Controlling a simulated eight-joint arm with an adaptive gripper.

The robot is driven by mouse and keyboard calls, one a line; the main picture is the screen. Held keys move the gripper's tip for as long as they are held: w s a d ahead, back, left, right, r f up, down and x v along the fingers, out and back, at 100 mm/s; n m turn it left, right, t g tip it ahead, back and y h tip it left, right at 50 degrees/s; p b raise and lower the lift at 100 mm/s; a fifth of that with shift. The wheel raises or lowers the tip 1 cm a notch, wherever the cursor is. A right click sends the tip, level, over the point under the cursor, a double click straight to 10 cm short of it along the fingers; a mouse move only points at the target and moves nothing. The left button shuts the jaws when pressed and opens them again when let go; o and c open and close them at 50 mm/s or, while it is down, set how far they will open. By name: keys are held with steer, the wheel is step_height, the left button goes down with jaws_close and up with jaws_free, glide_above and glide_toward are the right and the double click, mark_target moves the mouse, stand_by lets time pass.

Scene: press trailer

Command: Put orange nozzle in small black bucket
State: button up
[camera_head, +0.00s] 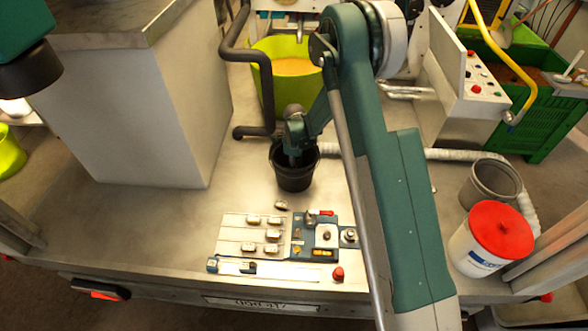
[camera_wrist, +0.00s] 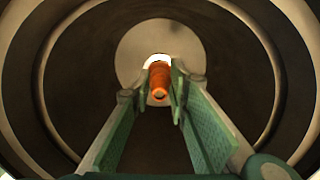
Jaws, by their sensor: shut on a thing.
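The small black bucket (camera_head: 293,182) stands upright on the grey table, near its middle in the head view. My gripper (camera_head: 294,158) points down into its mouth, and the fingertips are hidden there by the rim. In the wrist view, my gripper (camera_wrist: 161,88) is shut on the orange nozzle (camera_wrist: 158,82), which sits between the tips of the green-padded fingers. The dark round wall of the bucket (camera_wrist: 285,60) surrounds the fingers. I cannot tell whether the nozzle touches the bucket's floor. The nozzle is not visible in the head view.
A control panel (camera_head: 313,238) with small pale parts lies in front of the bucket. A grey bucket (camera_head: 491,180) and a white tub with a red lid (camera_head: 501,231) stand at right. A large grey box (camera_head: 125,110) fills the left; a yellow-green tub (camera_head: 288,62) stands behind.

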steer(key=shift+f, duration=0.35)
steer(key=o, duration=0.9)
steer(key=shift+o, duration=0.2)
steer(key=shift+r, duration=0.15)
steer(key=shift+w+r, duration=0.1)
steer(key=shift+r, duration=5.95)
